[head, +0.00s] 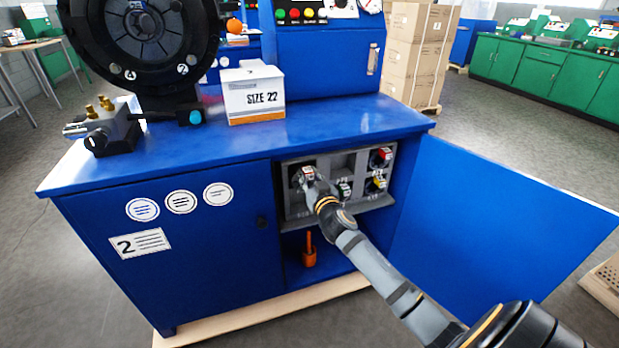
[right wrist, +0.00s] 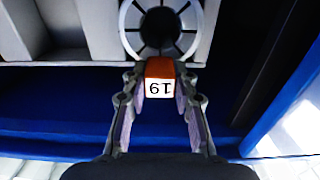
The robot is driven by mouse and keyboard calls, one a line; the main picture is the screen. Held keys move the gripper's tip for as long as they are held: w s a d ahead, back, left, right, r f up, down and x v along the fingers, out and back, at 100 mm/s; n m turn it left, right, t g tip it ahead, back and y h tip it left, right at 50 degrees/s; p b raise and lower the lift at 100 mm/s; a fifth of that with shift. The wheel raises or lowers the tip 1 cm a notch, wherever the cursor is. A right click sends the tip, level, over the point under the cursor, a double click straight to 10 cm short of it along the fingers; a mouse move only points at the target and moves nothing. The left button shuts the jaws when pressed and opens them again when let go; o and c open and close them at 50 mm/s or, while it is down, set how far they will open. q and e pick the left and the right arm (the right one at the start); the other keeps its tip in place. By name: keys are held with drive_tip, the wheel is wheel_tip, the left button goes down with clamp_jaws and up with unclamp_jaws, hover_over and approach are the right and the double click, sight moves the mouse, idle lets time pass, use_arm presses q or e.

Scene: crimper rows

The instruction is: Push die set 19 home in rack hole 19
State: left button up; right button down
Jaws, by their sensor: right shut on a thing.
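Die set 19 (right wrist: 160,88) shows its orange and white tab, with the number upside down, in the right wrist view. A round face with dark segments lies just beyond the tab, at the light grey rack (right wrist: 97,30). My right gripper (right wrist: 160,75) is shut on the tab, a finger on each side. In the head view, the right gripper (head: 311,180) is at the upper left hole of the grey rack (head: 330,207), over die set 19 (head: 307,171). How deep the set sits cannot be told. My left gripper is not in view.
Other die sets sit in the rack at lower middle (head: 344,188), upper right (head: 381,157) and lower right (head: 375,185). The upper middle hole looks empty. The blue cabinet door (head: 490,220) stands open at right. An orange-handled tool (head: 309,252) stands below the rack.

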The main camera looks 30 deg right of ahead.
drive_tip(key=shift+w+d+r, duration=0.1)
drive_tip(key=shift+w+r, duration=0.05)
drive_tip(key=shift+w, duration=0.5)
drive_tip(key=shift+w+d+r, duration=0.1)
drive_tip(key=shift+w+r, duration=0.05)
drive_tip(key=shift+w, duration=0.45)
drive_tip(key=c, duration=1.1)
unclamp_jaws()
drive_tip(key=shift+s, duration=0.1)
drive_tip(key=shift+o, duration=0.6)
drive_tip(key=shift+f, duration=0.15)
drive_tip(key=shift+s+f, duration=0.1)
drive_tip(key=shift+f, duration=0.25)
drive_tip(key=v, duration=1.1)
drive_tip(key=shift+s+r, duration=0.25)
drive_tip(key=shift+s, duration=0.15)
